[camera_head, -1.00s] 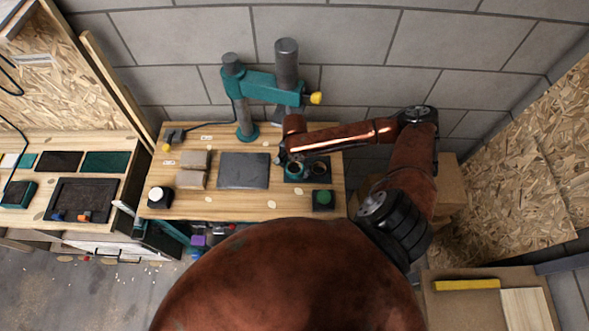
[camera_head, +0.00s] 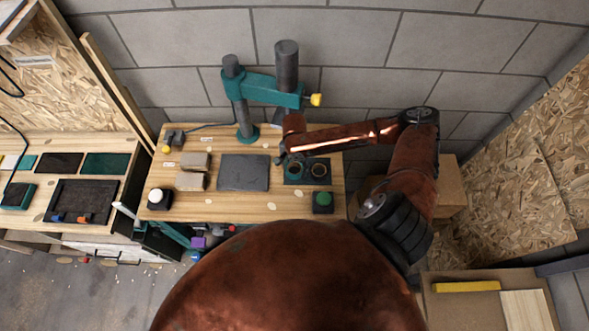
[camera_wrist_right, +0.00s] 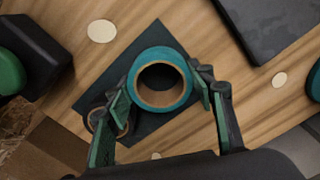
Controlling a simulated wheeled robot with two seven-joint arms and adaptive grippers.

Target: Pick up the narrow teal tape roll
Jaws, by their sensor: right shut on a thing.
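The teal tape roll (camera_wrist_right: 160,56) is a teal ring with a brown core, seen from above in the right wrist view. It also shows in the head view (camera_head: 293,174), at the left of a dark square mat (camera_head: 294,182). My right gripper (camera_wrist_right: 165,90) is shut on it, with one finger on each side. I cannot tell clearly whether the roll is clear of the mat. A second, darker roll (camera_head: 320,170) with a tan core lies on the mat to its right, and my finger partly hides it in the wrist view. My left gripper is not in view.
A green button on a black box (camera_head: 323,199) stands in front of the mat. A dark grey slab (camera_head: 244,172) and brown blocks (camera_head: 192,173) lie to the left. A teal clamp stand (camera_head: 262,86) rises behind.

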